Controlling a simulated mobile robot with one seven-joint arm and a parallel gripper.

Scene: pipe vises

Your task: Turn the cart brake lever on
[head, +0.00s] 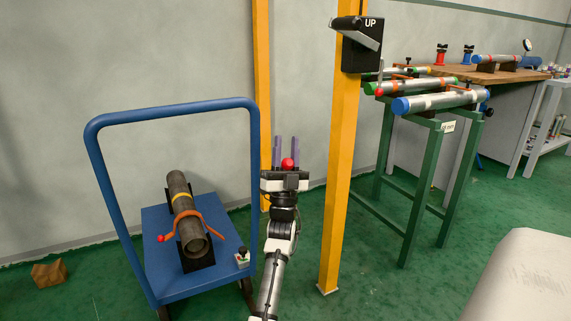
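The blue cart (155,215) stands at the left, its push handle upright. A small black-knobbed lever on a pale base (243,258) sits at the right front corner of its deck; it looks like the brake lever, and its setting is too small to read. My gripper (287,143) is to the right of the cart handle, above and right of that lever and apart from it. Its two purple fingers point up and stand apart. A red ball (287,163) shows at the finger bases; I cannot tell what it belongs to or whether it touches them.
A dark pipe (183,210) lies in an orange-handled vise on the cart. Yellow posts (335,200) stand behind and right of my gripper; one bears a black lever box marked UP (361,45). A green pipe stand (410,175) is at right. A brown block (49,273) lies at left.

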